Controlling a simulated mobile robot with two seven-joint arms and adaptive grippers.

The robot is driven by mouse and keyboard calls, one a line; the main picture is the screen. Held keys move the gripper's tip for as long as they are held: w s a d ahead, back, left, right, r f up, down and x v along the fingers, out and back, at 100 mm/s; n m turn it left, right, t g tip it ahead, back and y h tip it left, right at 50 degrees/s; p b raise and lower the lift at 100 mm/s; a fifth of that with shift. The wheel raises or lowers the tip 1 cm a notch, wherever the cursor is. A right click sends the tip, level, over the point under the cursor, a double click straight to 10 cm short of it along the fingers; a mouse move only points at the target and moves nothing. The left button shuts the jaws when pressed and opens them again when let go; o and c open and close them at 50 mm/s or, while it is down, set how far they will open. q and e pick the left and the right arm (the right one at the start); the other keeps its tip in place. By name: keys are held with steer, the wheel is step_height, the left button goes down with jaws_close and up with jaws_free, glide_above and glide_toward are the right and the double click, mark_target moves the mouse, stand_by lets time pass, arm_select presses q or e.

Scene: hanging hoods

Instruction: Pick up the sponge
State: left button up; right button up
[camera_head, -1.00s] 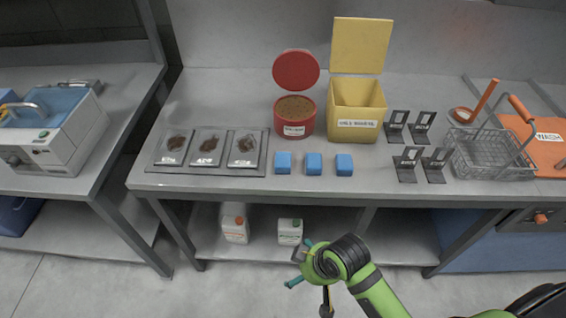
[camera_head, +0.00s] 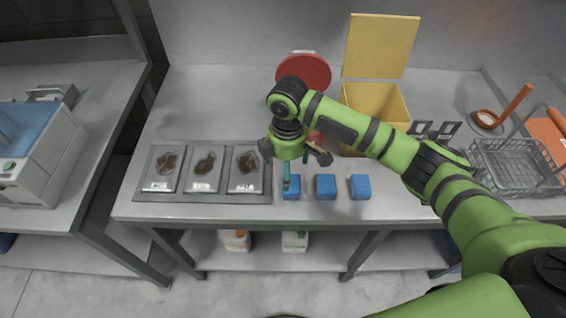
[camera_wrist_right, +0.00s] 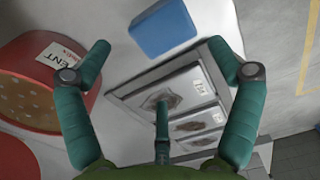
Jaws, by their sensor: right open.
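Three blue blocks that look like sponges sit in a row near the front edge of the bench: a left one (camera_head: 294,190), a middle one (camera_head: 325,187) and a right one (camera_head: 360,187). My right gripper (camera_head: 294,168) is open and empty above the bench, over or just behind the left sponge. One teal finger partly covers that sponge in the head view. In the right wrist view a blue sponge (camera_wrist_right: 161,27) lies ahead of the open fingers (camera_wrist_right: 160,62), apart from them. My left gripper is not in view.
A tray with labelled dark samples (camera_head: 150,196) lies left of the sponges. A red tub with raised lid (camera_head: 303,72) and a yellow bin (camera_head: 375,100) stand behind, partly hidden by my arm. Black stands (camera_head: 445,130) and a wire basket (camera_head: 510,165) are at the right.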

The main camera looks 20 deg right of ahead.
mark_target(291, 187)
steer(key=shift+w+d, duration=0.1)
steer(key=s+f+p, duration=0.2)
steer(key=shift+s+d+f, duration=0.1)
steer(key=shift+s+f, duration=0.05)
steer(key=shift+f, duration=0.25)
steer(key=f, duration=0.2)
steer(key=shift+w+f, duration=0.3)
steer(key=shift+f, duration=0.3)
steer(key=c, duration=0.9)
steer(key=shift+c, duration=1.4)
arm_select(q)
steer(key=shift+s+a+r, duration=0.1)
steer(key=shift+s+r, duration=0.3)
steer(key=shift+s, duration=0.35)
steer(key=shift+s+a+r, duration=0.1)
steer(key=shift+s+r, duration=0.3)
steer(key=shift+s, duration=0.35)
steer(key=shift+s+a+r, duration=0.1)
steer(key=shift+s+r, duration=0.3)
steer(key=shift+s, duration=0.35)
